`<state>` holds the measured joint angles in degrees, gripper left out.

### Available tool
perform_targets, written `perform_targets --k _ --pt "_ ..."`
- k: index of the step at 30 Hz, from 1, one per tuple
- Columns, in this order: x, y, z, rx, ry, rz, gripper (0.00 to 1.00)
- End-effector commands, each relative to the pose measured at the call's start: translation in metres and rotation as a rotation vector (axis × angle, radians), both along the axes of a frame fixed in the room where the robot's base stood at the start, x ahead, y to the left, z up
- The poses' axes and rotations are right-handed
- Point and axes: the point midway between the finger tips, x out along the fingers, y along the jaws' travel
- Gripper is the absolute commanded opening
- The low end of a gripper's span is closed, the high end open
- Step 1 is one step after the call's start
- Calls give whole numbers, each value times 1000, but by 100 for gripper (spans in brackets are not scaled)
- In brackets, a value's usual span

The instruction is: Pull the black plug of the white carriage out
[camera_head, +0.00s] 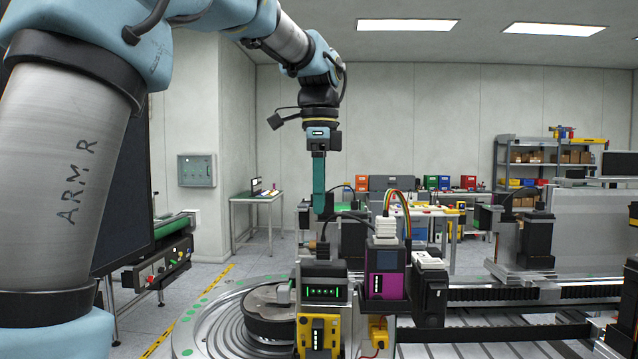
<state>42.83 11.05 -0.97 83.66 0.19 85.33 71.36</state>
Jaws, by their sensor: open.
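My gripper (319,213) hangs from my arm with its teal fingers pointing down, left of the picture's middle. The fingers are seen edge-on, so the gap between them is hidden; it is open, and I see nothing held in it. Its tips are above a small black plug (323,248) with a thin black cable, on top of a black unit with a green display. A white block (430,262), perhaps the white carriage, sits on a dark holder to the right. A dark plug (408,244) shows at its left edge. I cannot tell which plug is the carriage's.
A purple module (384,275) with a white connector (386,231) and arching coloured wires stands between the plugs. A yellow device (318,334) is below the green display. A round metal turntable (215,325) lies left, and a dark linear rail (520,292) runs right.

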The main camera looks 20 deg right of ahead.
Motion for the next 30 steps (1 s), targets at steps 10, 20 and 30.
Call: perform_targets --k 10,20,30 --pt "-1 1 -60 2 2 2 60" --pt "0 1 -88 0 1 3 60" --pt "0 1 -90 0 -1 3 52"
